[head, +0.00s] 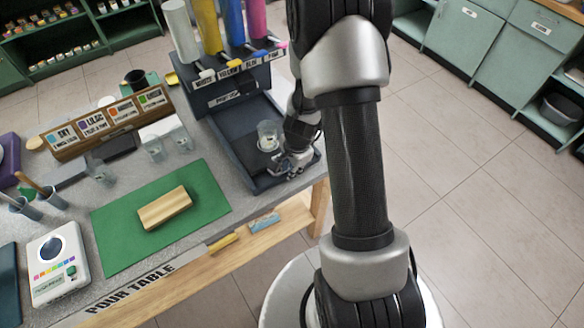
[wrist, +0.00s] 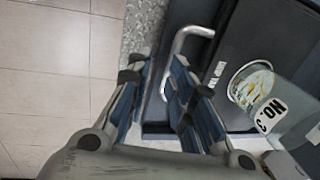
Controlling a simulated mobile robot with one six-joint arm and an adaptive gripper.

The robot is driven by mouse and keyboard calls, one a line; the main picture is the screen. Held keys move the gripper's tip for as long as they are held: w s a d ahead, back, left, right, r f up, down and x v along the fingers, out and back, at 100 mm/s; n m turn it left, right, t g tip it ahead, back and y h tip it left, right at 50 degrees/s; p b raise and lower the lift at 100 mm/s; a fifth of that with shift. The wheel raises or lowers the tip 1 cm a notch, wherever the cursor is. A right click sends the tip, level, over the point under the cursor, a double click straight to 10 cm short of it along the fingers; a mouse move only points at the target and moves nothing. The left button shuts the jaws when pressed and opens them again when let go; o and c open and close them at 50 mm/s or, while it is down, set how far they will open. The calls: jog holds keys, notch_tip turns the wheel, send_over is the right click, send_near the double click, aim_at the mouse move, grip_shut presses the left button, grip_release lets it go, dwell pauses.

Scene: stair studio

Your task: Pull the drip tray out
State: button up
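The drip tray (head: 240,140) is a dark, shallow tray below the paint dispenser, reaching toward the table's front edge. In the wrist view the dark tray (wrist: 262,35) shows its lettering and a silver bar handle (wrist: 176,52) on its front. A clear cup (head: 268,135) stands on the tray; its "NO. 3" label shows in the wrist view (wrist: 270,115). My gripper (head: 290,163) is at the tray's front end. In the wrist view its blue-padded fingers (wrist: 158,85) are apart, with the handle's lower end between them. Contact with the handle cannot be told.
The dispenser rack (head: 235,88) with several coloured tubes stands behind the tray. A green mat (head: 110,235) with a wooden block (head: 165,207) lies to the left, near several clear cups (head: 153,148). The tiled floor (head: 490,210) to the right is clear.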

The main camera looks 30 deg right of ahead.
jog(key=shift+o, duration=0.5)
jog(key=shift+s+f, duration=0.1)
jog(key=shift+s, duration=0.1)
jog(key=shift+w, duration=0.1)
jog(key=shift+d+r+p, duration=0.1)
jog(key=shift+r+p, duration=0.55)
jog(key=shift+r, duration=0.05)
jog(key=s+r+p, duration=0.1)
jog(key=r+p, duration=0.6)
jog(key=r, duration=0.2)
jog(key=s+r+p, duration=0.2)
jog(key=r+p, duration=0.5)
jog(key=r, duration=0.2)
jog(key=shift+s+r+p, duration=0.2)
jog(key=shift+s+p, duration=0.05)
jog(key=shift+p, duration=0.15)
notch_tip(320, 180, up, 12)
jog(key=s, duration=0.2)
dwell(0.3)
